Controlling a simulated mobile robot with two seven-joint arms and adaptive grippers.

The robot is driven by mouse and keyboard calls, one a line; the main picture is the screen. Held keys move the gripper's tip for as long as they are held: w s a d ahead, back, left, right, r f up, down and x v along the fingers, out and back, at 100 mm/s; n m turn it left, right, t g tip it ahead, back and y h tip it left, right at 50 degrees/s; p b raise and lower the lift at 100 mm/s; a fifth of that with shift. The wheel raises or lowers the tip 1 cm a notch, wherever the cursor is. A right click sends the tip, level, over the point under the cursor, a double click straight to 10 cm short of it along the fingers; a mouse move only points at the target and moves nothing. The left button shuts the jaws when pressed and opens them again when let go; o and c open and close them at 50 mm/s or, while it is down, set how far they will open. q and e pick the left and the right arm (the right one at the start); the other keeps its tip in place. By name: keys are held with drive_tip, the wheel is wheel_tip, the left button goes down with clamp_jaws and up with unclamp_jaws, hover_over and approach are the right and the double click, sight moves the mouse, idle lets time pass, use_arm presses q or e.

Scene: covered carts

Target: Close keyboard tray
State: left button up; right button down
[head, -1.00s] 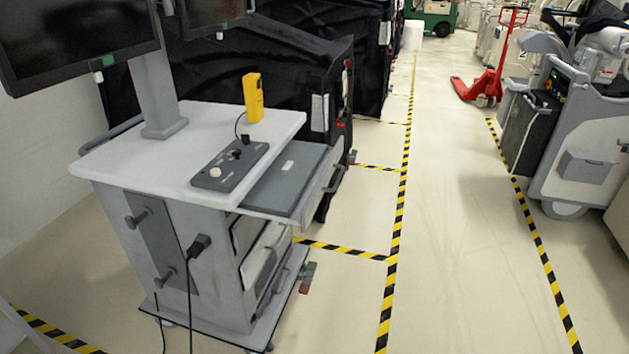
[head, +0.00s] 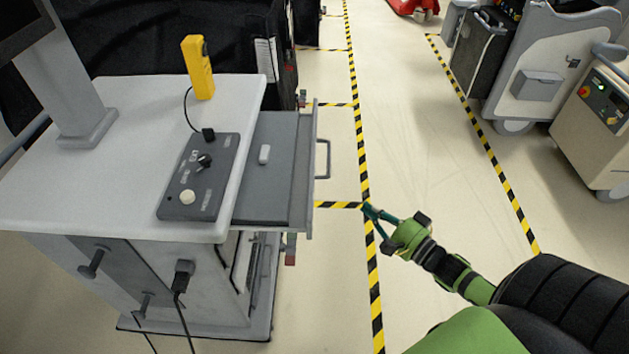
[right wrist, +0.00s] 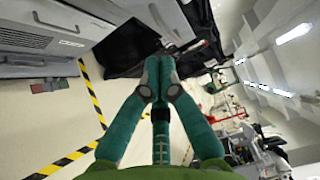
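The keyboard tray (head: 283,140) is a flat grey drawer slid out to the right from under the cart's white top. Its front panel (head: 309,190) carries a grey handle (head: 323,158). My right gripper (head: 369,210) is to the right of the tray and nearer me than the handle, apart from both, over the floor. Its teal fingers meet at the tips with nothing visible between them. In the right wrist view the fingers also come together (right wrist: 168,56). A grey panel with a handle (right wrist: 62,22) shows at upper left there; I cannot tell which drawer it is. My left gripper is not in view.
On the cart top (head: 130,170) are a dark control box (head: 200,178), a yellow handheld device (head: 198,68) and a monitor post (head: 70,80). Black covered carts (head: 235,40) stand behind. Open floor with striped tape (head: 353,80) lies to the right; machines (head: 540,60) stand beyond.

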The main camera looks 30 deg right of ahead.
sight(254, 188)
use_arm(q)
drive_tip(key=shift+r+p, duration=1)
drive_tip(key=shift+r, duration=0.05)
use_arm(e)
drive_tip(key=a+x, duration=0.2)
drive_tip(key=x, duration=0.9)
drive_tip(key=shift+a, duration=0.4)
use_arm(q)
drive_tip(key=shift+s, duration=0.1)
use_arm(e)
drive_tip(key=w+a, duration=0.3)
drive_tip(key=a, duration=0.2)
drive_tip(key=w+a+b, duration=0.1)
drive_tip(key=w+a, duration=0.2)
drive_tip(key=a, duration=0.2)
drive_tip(key=w+a+b, duration=0.1)
drive_tip(key=w+a, duration=0.2)
drive_tip(key=a, duration=0.2)
drive_tip(key=shift+w+a, duration=0.25)
drive_tip(key=shift+w, duration=0.05)
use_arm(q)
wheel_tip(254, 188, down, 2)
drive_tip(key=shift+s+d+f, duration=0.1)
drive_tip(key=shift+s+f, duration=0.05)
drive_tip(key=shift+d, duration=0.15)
use_arm(e)
drive_tip(key=shift+s+d, duration=0.1)
